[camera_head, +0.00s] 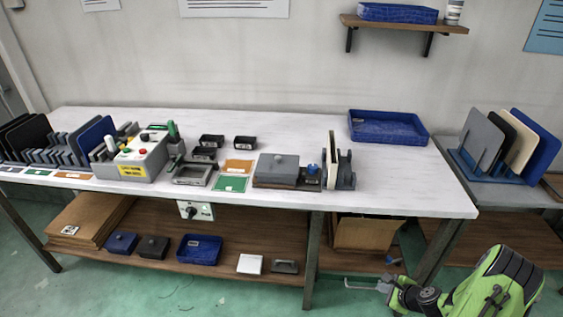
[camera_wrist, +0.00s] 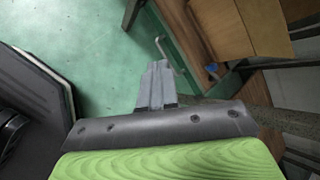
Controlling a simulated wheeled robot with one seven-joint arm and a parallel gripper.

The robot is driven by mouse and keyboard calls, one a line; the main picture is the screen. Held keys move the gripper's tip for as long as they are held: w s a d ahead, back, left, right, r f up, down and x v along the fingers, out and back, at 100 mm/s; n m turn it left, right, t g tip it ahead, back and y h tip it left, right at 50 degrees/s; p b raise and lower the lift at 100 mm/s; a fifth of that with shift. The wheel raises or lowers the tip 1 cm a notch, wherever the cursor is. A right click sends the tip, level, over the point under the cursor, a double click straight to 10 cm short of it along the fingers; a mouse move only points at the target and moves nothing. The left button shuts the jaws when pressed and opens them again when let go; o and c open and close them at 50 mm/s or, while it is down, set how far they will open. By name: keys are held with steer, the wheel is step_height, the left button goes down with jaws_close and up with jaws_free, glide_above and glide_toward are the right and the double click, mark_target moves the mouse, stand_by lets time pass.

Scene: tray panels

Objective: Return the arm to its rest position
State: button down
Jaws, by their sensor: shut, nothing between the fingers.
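My gripper (camera_head: 382,285) is low at the right, in front of the workbench (camera_head: 390,196) and below its top. My green and black arm (camera_head: 510,275) reaches to it from the lower right corner. In the wrist view my gripper (camera_wrist: 156,70) shows as a grey narrow shape, shut and holding nothing. A thin pale bent rod (camera_wrist: 162,48) shows just beyond the tips; I cannot tell what it belongs to.
The bench's lower shelf (camera_head: 222,271) and a cardboard box (camera_head: 358,233) lie left of and behind my gripper. A side table with a panel rack (camera_head: 500,172) stands at the right. Green floor (camera_head: 340,308) is open in front.

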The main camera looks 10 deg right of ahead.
steer(key=a+r+n+g, duration=0.2)
steer(key=a+r+n, duration=0.5)
steer(key=r, duration=0.6)
steer(key=a+r+n+g, duration=0.1)
steer(key=a+r+n, duration=0.6)
steer(key=r, duration=0.6)
steer(key=s+a+r+n+h, duration=0.2)
steer(key=s+a+r+n, duration=0.4)
steer(key=s+a+r, duration=0.3)
steer(key=s+a+r+n, duration=0.1)
steer(key=s+r+n, duration=0.1)
steer(key=s, duration=0.4)
steer(key=s+a+r+n, duration=0.1)
steer(key=s+r+n, duration=0.15)
steer(key=s, duration=0.35)
step_height(320, 180, up, 12)
steer(key=p, duration=1.3)
steer(key=shift+w+r, duration=0.25)
